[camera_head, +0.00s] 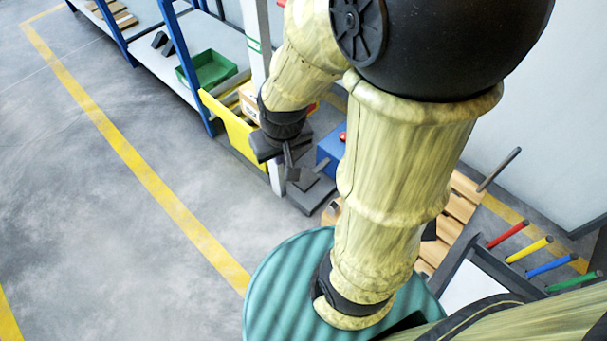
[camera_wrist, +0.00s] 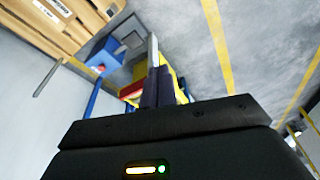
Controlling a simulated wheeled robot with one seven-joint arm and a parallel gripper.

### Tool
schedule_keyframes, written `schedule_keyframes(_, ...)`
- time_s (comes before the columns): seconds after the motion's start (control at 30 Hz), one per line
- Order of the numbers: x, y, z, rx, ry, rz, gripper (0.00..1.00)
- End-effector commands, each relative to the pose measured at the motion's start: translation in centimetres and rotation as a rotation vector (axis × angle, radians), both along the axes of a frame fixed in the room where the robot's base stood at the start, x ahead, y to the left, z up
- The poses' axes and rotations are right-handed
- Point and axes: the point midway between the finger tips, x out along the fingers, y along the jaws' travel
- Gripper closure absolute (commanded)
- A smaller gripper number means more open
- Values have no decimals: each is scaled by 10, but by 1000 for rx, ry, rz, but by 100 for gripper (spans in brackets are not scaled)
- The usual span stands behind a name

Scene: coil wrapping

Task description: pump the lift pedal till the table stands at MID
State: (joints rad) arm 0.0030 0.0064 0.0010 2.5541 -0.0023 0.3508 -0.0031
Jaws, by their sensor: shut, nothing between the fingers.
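My gripper (camera_head: 291,172) hangs at the end of my arm, pointing down, in front of a white post. Its dark fingers are shut together with nothing between them; they also show in the wrist view (camera_wrist: 156,86). A dark grey floor unit (camera_head: 312,193) with a flat plate lies just below and beside the gripper. It may be the pedal, but I cannot tell for certain. No lift table or MID mark can be made out.
A blue box (camera_head: 331,152) with a red button stands right of the gripper. A yellow bin (camera_head: 228,125) and a shelf with a green tray (camera_head: 209,70) are left. Wooden slats (camera_head: 462,200) and a rack with coloured pegs (camera_head: 528,250) are at right. The left floor is clear.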

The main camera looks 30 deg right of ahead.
Motion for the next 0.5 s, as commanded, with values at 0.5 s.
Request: schedule_keyframes(0.5,114,-60,-117,-65,123,162,100)
